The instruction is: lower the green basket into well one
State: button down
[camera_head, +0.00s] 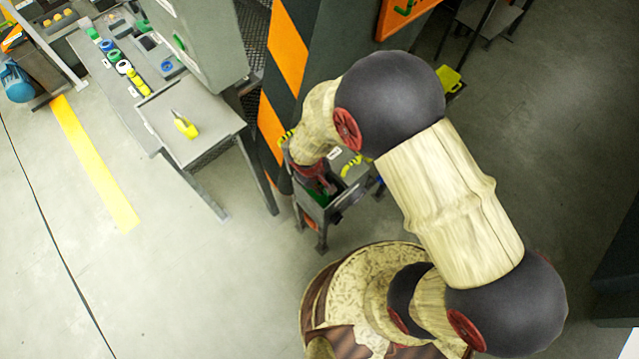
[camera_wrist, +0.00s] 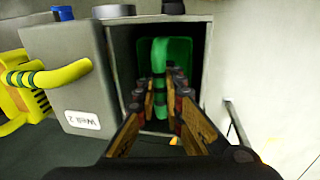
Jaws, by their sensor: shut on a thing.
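The green basket (camera_wrist: 182,52) shows in the wrist view inside a grey-walled open well (camera_wrist: 123,50), with its green handle (camera_wrist: 160,52) standing up. My gripper (camera_wrist: 160,82) is shut on that handle, its two fingers on either side of it. In the head view my gripper (camera_head: 318,181) is at the small stand by the striped column, with a bit of green basket (camera_head: 319,197) below it. The basket's bottom is hidden, so I cannot tell whether it rests on the well floor. No label for well one is readable.
A grey block labelled "Well 2" (camera_wrist: 82,120) stands left of the opening, with a yellow curved handle (camera_wrist: 62,74) beside it. The orange-and-black column (camera_head: 284,45) rises close to the stand. A grey table (camera_head: 190,118) holds a yellow object (camera_head: 185,126).

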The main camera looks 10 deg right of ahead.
jog(key=shift+f+b, duration=0.7)
jog(key=shift+f, duration=0.05)
dwell(0.4)
dwell(0.4)
jog(key=c, duration=1.8)
grip_release()
jog(key=shift+o, duration=0.4)
jog(key=shift+o, duration=1.3)
jog(key=shift+r, duration=0.1)
jog(key=shift+o, duration=0.2)
jog(key=shift+r+p, duration=3.85)
jog(key=shift+r, duration=1.15)
